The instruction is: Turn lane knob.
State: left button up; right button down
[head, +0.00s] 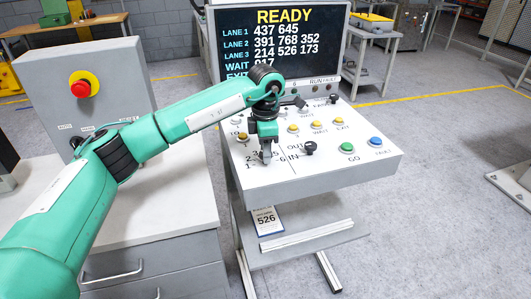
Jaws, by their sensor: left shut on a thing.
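The control panel (330,182) is a white sloped console with a dark screen (280,45) behind it that reads READY. My left gripper (265,156) points down at the panel's left front part, where numbers are printed around a dial. It is shut on the lane knob there. The knob itself is mostly hidden by the fingers, so its pointing direction cannot be told. My right gripper is not in view.
A black-handled IN/OUT lever (309,149) stands just right of the gripper. Yellow buttons (316,125), a green GO button (347,147) and a blue FAULT button (376,141) lie further right. A red emergency stop (82,87) is on the box at left.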

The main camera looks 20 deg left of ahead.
pick_arm(q)
jog(key=n+b, duration=0.1)
jog(key=n, duration=0.3)
jog(key=shift+n, duration=0.3)
jog(key=n+b, duration=0.1)
jog(key=n, duration=0.1)
jog(key=shift+n, duration=0.8)
jog(key=shift+r+n, duration=0.1)
jog(key=shift+n, duration=1.1)
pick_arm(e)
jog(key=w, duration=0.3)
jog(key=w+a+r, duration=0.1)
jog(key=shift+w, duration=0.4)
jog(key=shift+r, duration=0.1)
pick_arm(q)
jog(key=o, duration=1)
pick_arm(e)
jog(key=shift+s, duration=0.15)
